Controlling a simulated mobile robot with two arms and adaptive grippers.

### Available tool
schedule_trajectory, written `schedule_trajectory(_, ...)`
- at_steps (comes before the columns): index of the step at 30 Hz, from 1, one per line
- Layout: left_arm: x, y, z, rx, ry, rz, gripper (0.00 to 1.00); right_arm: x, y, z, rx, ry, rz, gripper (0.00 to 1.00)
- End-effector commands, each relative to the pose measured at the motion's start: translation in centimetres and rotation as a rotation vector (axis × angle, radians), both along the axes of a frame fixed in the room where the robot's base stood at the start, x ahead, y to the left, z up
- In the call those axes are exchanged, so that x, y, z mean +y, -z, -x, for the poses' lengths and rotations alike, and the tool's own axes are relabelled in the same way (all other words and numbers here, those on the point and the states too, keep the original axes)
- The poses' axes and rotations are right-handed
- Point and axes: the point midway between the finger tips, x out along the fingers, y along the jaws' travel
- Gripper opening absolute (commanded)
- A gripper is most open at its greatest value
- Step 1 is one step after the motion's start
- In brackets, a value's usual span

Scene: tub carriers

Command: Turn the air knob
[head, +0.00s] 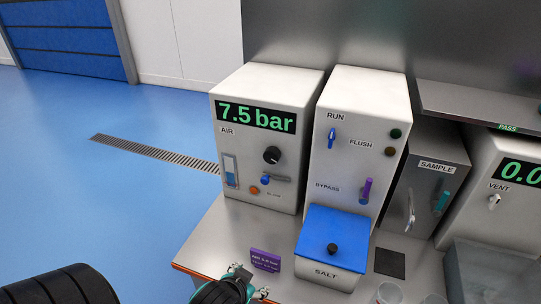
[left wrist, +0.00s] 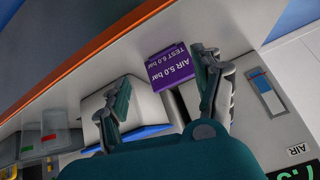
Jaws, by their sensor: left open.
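The black air knob (head: 272,154) sits on the front of the white air unit (head: 226,158), under a green display (head: 256,116) that reads 7.5 bar. My left gripper (head: 249,282) is low in the head view, over the table's front edge, well below the knob and apart from it. In the left wrist view, the open, empty fingers (left wrist: 163,82) point toward a purple card (left wrist: 170,66) reading AIR 5.0 bar. The knob is not visible in that view; part of the air unit (left wrist: 285,125) shows at the right. My right gripper is not in view.
Below the knob are a blue lever (head: 266,180) and an orange button (head: 254,190). The purple card (head: 265,260) stands near the table edge. Right of it are the blue-lidded salt box (head: 345,237) and the run/flush unit (head: 345,105). Clear cups (head: 390,292) stand front right.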

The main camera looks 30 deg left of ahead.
Motion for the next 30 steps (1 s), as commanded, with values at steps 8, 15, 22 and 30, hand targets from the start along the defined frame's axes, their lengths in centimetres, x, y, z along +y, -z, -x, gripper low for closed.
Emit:
schedule_trajectory(8, 5.9, -8.9, -6.7, -0.501, -0.102, -0.104, 0.68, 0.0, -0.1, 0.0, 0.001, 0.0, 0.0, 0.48)
schedule_trajectory(15, 7.4, -14.8, -9.3, -0.819, -0.039, -0.157, 0.68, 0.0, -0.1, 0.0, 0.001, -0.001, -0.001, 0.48)
schedule_trajectory(22, 7.7, -16.1, -10.8, -0.875, -0.014, -0.165, 0.68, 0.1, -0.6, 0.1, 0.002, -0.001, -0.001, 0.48)
schedule_trajectory(30, 8.9, -16.3, -16.0, -0.873, -0.015, -0.165, 0.68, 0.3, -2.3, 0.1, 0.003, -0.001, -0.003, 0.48)
